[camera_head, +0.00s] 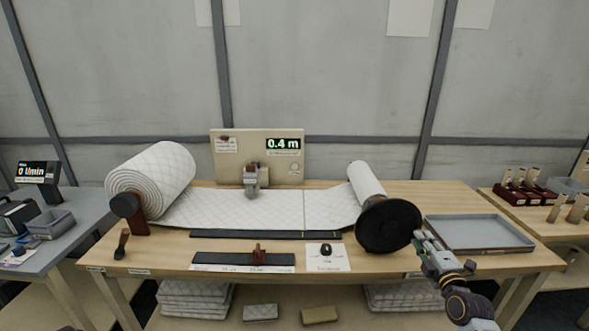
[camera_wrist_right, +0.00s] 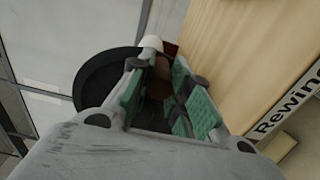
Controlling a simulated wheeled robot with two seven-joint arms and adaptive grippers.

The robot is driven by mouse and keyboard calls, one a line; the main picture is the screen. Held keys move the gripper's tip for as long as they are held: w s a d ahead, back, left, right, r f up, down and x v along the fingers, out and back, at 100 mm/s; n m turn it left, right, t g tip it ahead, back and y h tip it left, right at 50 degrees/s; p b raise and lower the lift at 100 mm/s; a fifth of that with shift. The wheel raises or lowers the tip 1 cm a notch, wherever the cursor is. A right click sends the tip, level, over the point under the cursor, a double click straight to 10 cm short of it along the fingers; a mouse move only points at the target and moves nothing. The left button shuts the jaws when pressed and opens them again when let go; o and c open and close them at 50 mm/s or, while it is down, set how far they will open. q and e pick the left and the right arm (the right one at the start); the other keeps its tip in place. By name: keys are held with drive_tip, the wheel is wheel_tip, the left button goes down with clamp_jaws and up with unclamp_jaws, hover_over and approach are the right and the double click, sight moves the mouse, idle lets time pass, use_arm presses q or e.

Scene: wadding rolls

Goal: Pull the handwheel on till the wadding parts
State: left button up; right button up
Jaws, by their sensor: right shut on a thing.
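The white quilted wadding (camera_head: 240,208) runs flat across the bench from a thick roll (camera_head: 165,172) at the left to a thin roll (camera_head: 366,180) at the right. A thin dark line crosses the sheet near its right end; the sheet looks unbroken. The black handwheel (camera_head: 388,226) stands at the near end of the thin roll and shows in the right wrist view (camera_wrist_right: 98,80). My right gripper (camera_head: 421,240) is at the wheel's right edge, shut on its brown handle (camera_wrist_right: 160,78), partly hidden between the green finger pads. My left gripper is not in view.
A display board (camera_head: 257,158) behind the sheet reads 0.4 m. A grey tray (camera_head: 478,233) lies to the right of the wheel. A dark strip (camera_head: 243,259) and a white card (camera_head: 325,258) lie in front. Side tables stand left and right.

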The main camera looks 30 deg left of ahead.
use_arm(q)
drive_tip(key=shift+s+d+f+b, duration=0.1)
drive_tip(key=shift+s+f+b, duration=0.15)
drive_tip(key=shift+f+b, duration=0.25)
use_arm(e)
drive_tip(key=shift+s+a+f, duration=0.1)
drive_tip(key=shift+a+f, duration=0.05)
drive_tip(key=shift+f, duration=0.9)
drive_tip(key=shift+r, duration=0.1)
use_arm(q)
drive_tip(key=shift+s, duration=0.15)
use_arm(e)
drive_tip(key=o, duration=0.7)
drive_tip(key=shift+r, duration=0.1)
drive_tip(key=shift+c, duration=0.2)
use_arm(q)
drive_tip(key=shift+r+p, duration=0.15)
drive_tip(key=shift+p, duration=0.15)
use_arm(e)
drive_tip(key=shift+s, duration=0.1)
